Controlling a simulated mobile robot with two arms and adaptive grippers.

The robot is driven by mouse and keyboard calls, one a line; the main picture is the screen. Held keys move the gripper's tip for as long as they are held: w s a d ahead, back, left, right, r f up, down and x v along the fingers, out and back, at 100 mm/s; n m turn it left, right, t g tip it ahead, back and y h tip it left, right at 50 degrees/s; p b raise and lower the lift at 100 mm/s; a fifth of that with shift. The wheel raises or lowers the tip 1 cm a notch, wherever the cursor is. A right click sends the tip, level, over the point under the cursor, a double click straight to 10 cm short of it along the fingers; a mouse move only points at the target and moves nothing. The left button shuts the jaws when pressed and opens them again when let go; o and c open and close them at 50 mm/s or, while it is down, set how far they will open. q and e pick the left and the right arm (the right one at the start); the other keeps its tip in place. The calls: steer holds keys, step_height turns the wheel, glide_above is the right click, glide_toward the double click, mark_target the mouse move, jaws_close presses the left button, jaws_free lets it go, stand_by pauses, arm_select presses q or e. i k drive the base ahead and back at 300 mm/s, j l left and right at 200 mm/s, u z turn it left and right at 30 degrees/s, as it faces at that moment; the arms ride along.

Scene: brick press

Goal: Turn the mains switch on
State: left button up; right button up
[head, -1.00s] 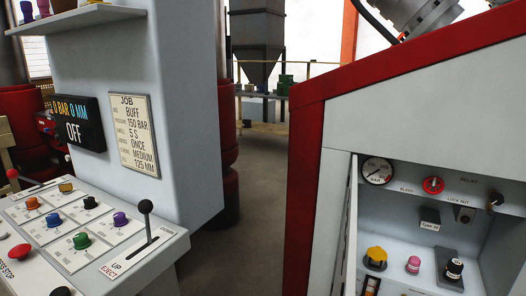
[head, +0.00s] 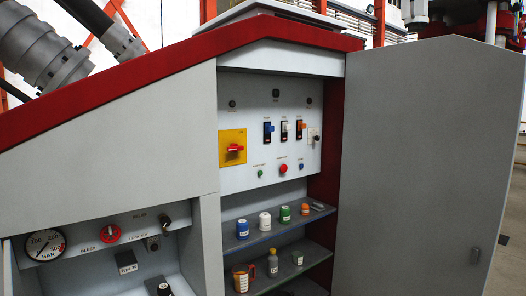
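The open electrical cabinet is at the centre of the head view. On its white panel (head: 257,97), a red rotary handle (head: 236,148) sits on a yellow plate (head: 227,158) at the left; its handle looks roughly horizontal. I take this to be the mains switch, but I cannot read its labels. To its right are blue (head: 268,128), white (head: 284,127) and orange (head: 300,125) toggles on dark bases. Neither of my grippers shows in this view.
The cabinet's grey door (head: 425,170) stands open to the right. At lower left is a recess with a pressure gauge (head: 45,245) and a red bleed knob (head: 110,233).

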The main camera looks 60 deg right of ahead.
mark_target(235, 147)
steer(key=z, duration=1.65)
steer(key=i+l+u, duration=0.15)
steer(key=i+l, duration=0.85)
